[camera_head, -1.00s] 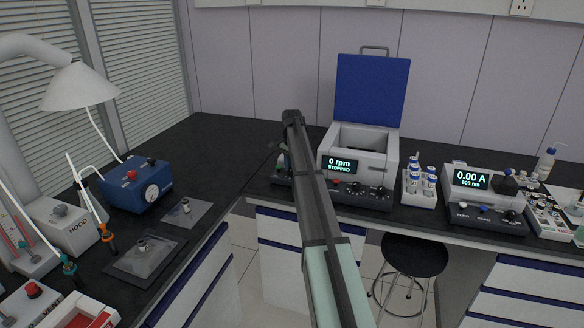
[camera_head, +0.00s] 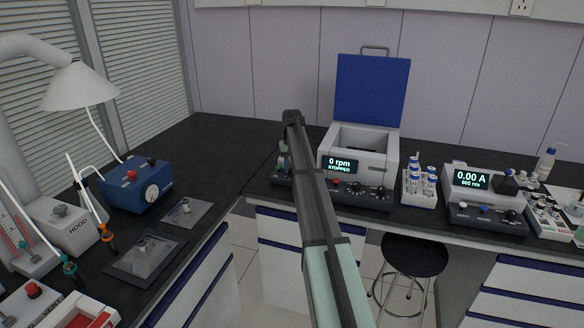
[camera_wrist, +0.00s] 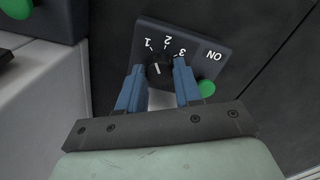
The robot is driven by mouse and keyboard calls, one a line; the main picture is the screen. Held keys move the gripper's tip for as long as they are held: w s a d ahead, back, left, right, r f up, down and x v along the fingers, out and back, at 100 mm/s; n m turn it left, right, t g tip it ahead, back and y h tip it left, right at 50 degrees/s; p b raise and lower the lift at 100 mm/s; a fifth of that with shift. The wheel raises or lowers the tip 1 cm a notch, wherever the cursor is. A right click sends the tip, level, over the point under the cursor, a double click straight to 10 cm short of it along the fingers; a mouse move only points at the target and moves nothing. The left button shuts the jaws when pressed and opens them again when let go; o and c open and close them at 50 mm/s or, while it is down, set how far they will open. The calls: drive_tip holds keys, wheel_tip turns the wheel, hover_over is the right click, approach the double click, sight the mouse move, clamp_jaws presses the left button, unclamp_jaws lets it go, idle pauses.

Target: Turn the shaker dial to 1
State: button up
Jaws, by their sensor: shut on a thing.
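The shaker dial (camera_wrist: 159,73) is a small black knob with a white line, on a dark panel (camera_wrist: 209,45) with the marks 1, 2 and 3. The white line leans toward the 1. My gripper (camera_wrist: 160,82) has its two blue fingers on either side of the dial and is shut on it. A green round button or lamp (camera_wrist: 206,88) sits beside the right finger, near the word ON. In the head view my arm covers the gripper and the dial. Part of what may be the shaker (camera_head: 282,178) shows left of the arm.
A centrifuge (camera_head: 376,168) with its blue lid up reads 0 rpm, STOPPED, just right of my arm. A vial rack (camera_head: 419,188) and a photometer (camera_head: 484,190) stand further right.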

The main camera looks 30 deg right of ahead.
drive_tip(key=shift+n, duration=1.1)
drive_tip(key=o, duration=0.8)
drive_tip(key=shift+c, duration=0.2)
drive_tip(key=shift+r, duration=0.15)
wheel_tip(320, 180, up, 14)
drive_tip(key=shift+f, duration=0.2)
